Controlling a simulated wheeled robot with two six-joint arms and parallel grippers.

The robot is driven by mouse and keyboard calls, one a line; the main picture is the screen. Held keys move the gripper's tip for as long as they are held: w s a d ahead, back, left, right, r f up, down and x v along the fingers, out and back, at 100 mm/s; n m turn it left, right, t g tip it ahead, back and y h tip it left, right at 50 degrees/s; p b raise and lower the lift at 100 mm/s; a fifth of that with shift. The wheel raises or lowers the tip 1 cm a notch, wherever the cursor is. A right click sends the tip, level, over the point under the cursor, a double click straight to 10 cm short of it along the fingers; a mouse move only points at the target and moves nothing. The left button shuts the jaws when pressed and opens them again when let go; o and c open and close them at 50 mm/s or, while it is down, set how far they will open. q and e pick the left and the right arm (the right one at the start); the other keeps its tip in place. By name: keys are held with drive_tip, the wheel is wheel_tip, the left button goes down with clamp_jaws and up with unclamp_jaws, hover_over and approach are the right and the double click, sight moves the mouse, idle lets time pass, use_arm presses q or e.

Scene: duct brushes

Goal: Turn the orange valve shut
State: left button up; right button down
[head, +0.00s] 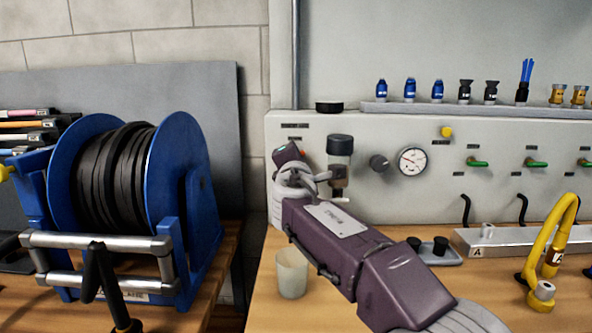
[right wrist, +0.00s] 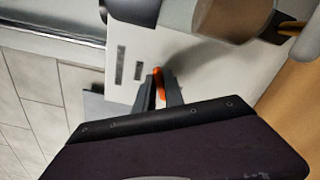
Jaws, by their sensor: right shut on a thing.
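The orange valve (right wrist: 158,80) shows in the right wrist view as a small orange handle standing out from the pale panel. My right gripper (right wrist: 161,92) has its two dark fingers on either side of the handle and is shut on it. In the head view my purple right arm reaches up to the left end of the grey wall panel (head: 355,205), and the wrist hides most of the valve there. My left gripper is in neither view.
A dark-capped jar (head: 340,147) hangs on the panel close to the right of my wrist. A pressure gauge (head: 412,161) and green-handled valves (head: 478,163) lie further right. A pale cup (head: 291,274) stands on the bench below my arm. A blue hose reel (head: 185,165) stands at left.

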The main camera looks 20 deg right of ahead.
drive_tip(key=shift+f+m+b, duration=0.15)
drive_tip(key=shift+m+b, duration=1.45)
drive_tip(key=shift+m, duration=1.2)
drive_tip(key=c, duration=1.5)
unclamp_jaws()
drive_tip(key=shift+d, duration=0.1)
drive_tip(key=shift+o, duration=0.2)
drive_tip(key=b+v, duration=0.1)
drive_tip(key=v, duration=0.8)
